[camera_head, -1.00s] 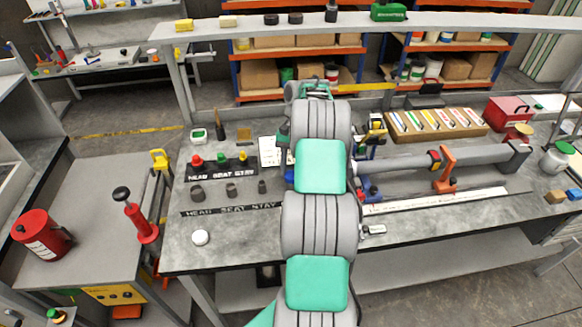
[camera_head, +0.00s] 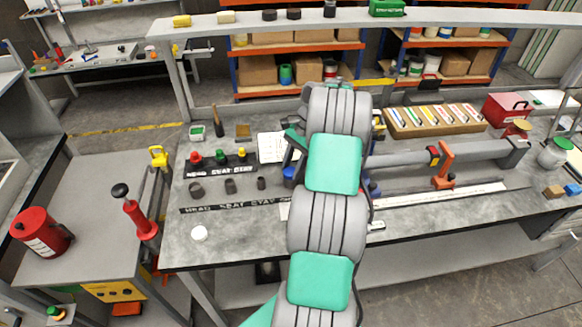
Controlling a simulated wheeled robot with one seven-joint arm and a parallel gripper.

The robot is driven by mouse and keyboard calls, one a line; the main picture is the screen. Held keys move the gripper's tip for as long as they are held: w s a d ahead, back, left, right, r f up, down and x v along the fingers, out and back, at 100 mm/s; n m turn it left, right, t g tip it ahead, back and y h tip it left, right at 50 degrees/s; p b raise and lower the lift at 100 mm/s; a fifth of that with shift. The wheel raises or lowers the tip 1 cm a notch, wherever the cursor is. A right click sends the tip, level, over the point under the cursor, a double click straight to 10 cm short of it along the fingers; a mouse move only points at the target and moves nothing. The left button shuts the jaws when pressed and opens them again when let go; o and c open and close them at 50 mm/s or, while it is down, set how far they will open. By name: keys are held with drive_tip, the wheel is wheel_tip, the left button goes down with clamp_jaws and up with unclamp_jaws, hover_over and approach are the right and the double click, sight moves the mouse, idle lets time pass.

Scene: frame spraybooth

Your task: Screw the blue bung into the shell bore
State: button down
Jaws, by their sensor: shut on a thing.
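The shell looks to be the long grey tube (camera_head: 405,164) lying along the right half of the bench; its left end and bore are hidden behind my arm. The blue bung (camera_head: 289,173) shows just left of my arm. My gripper (camera_head: 290,163) is mostly hidden by the arm; a dark part of it shows above the blue bung, and it is shut on the bung. The bung is clear of the tube, to its left.
An orange clamp (camera_head: 445,167) holds the tube. Red, green and yellow knobs stand on a labelled strip (camera_head: 222,168), with several dark rings in front. A wooden tray (camera_head: 435,117) lies behind the tube. A white disc (camera_head: 199,233) lies front left, with bare bench around it.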

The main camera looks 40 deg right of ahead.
drive_tip(key=shift+s+m+t, duration=0.1)
drive_tip(key=shift+m+t, duration=0.4)
drive_tip(key=shift+m, duration=0.6)
drive_tip(key=m, duration=0.2)
drive_tip(key=m+t, duration=0.1)
drive_tip(key=m, duration=0.1)
drive_tip(key=shift+s+a+m+t+h, duration=0.1)
drive_tip(key=shift+s+m+t+h, duration=0.05)
drive_tip(key=shift+m+t+h, duration=0.15)
drive_tip(key=c, duration=1.1)
unclamp_jaws()
